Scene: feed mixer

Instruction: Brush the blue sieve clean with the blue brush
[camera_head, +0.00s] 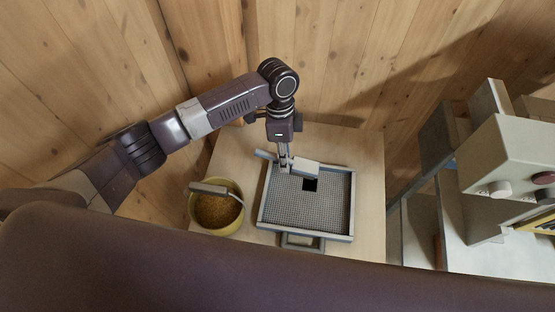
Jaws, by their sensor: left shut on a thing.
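The blue sieve (306,212) lies on the wooden table, with a blue-grey frame, a fine grey mesh and a handle loop at its near side. My left gripper (285,160) points down at the sieve's far left part and is shut on the brush (305,170). The brush has a pale grey-blue body, with its thin end to the left of the fingers and its wider end to the right, over the mesh. A black square patch shows just below the wider end; I cannot tell whether it is bristles or something on the mesh. My right gripper is not in view.
A yellow bucket (236,224) of grain-like feed, with a grey-handled tool (210,189) across its rim, stands left of the sieve. The wooden table (371,170) is bare right of the sieve. A beige machine with knobs (508,155) stands at the right. Plank walls close off the back.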

